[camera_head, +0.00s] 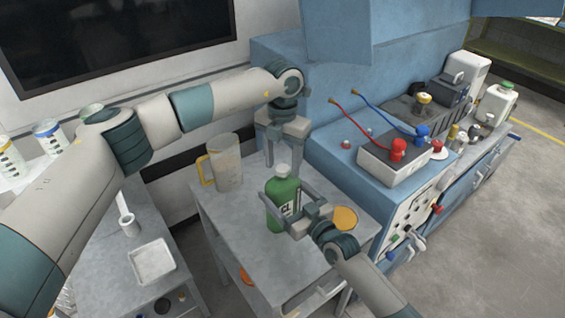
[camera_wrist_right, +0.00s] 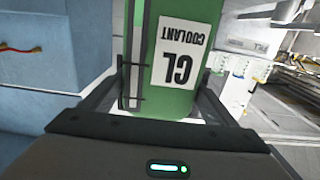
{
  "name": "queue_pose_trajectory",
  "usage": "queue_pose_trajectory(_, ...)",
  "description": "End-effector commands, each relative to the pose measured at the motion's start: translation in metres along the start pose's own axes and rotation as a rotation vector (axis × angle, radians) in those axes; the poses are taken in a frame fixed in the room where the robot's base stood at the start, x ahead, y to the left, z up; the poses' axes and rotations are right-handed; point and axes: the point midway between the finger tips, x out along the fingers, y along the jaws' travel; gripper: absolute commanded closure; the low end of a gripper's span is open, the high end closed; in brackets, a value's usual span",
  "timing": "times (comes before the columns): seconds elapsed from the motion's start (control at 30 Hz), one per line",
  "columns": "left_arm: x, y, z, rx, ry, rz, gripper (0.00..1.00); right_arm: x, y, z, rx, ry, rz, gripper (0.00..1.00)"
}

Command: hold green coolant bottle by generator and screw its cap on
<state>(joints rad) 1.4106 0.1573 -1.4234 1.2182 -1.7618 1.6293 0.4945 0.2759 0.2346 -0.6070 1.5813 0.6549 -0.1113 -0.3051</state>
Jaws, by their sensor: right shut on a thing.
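The green coolant bottle (camera_head: 283,200) stands upright on a small grey table beside the blue generator bench. A pale cap or neck top (camera_head: 283,170) shows at its top; I cannot tell whether it is a screwed-on cap. My right gripper (camera_head: 284,213) comes from the front right and is shut around the bottle's body. In the right wrist view the bottle (camera_wrist_right: 185,30) is between its fingers, its label upside down. My left gripper (camera_head: 283,165) points down above the bottle, its two fingers apart on either side of the pale top.
A clear jug (camera_head: 225,165) with a yellow handle stands left of the bottle. An orange-yellow disc (camera_head: 345,217) lies to the right. The blue bench (camera_head: 340,150) carries a grey box (camera_head: 392,160) with red and blue plugs. A white tray (camera_head: 152,260) lies on the left table.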

Motion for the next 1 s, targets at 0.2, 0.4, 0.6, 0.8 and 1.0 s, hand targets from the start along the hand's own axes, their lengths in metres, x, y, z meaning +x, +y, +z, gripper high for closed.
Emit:
queue_pose_trajectory(0.2, -0.003, 0.000, 0.000, 0.000, -0.001, 0.000, 0.47, 0.000, 0.000, 0.000, 0.000, -0.001, 0.000, 0.81)
queue_pose_trajectory(0.4, -0.020, 0.000, 0.000, 0.000, -0.001, 0.000, 0.47, 0.000, 0.000, 0.000, 0.000, -0.001, 0.000, 0.81)
queue_pose_trajectory(0.6, -0.052, 0.000, 0.001, -0.001, -0.002, 0.001, 0.47, 0.000, 0.000, 0.000, 0.000, -0.001, 0.000, 0.81)
queue_pose_trajectory(0.8, -0.087, 0.000, 0.001, 0.000, -0.003, 0.000, 0.47, 0.000, 0.000, 0.000, 0.000, -0.001, 0.000, 0.81)
queue_pose_trajectory(1.0, -0.111, 0.000, 0.000, 0.000, 0.000, 0.000, 0.47, 0.000, 0.000, 0.001, 0.000, -0.001, 0.000, 0.81)
